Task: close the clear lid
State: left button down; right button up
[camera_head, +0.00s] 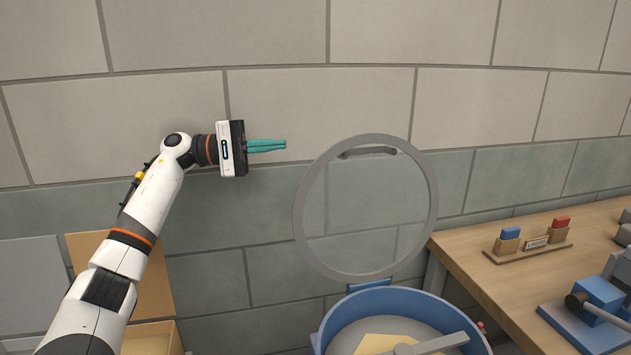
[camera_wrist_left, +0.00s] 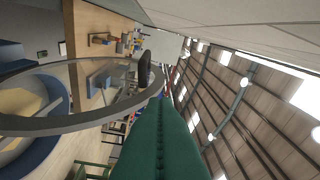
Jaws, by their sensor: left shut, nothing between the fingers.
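The clear lid (camera_head: 366,268) is a round transparent disc with a grey rim and a grey handle (camera_head: 366,152) near its top. It stands upright, raised at the back of a round blue tub (camera_head: 330,326). My left gripper (camera_head: 285,145) has teal fingers, shut and empty, pointing right, just left of the lid's upper rim in the head view. In the left wrist view the fingers (camera_wrist_left: 160,115) are together, and the lid's rim (camera_wrist_left: 90,121) shows to their left. I cannot tell whether they touch. My right gripper is not in view.
A wooden workbench (camera_head: 480,275) stands at the right with a small holder (camera_head: 527,249) of red and blue pieces and a blue vise (camera_head: 600,292). A cardboard box (camera_head: 150,338) is at the lower left. A block wall (camera_head: 320,110) is behind.

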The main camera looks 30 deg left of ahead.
pick_arm(q)
jog(key=p+x, duration=0.3)
jog(key=x, duration=0.6)
jog(key=shift+f+m+g, duration=0.3)
jog(key=shift+f+m, duration=0.1)
jog(key=shift+f, duration=0.15)
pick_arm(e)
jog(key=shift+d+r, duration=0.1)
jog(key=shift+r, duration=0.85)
pick_arm(q)
jog(key=shift+s+d, duration=0.1)
jog(key=shift+d, duration=0.05)
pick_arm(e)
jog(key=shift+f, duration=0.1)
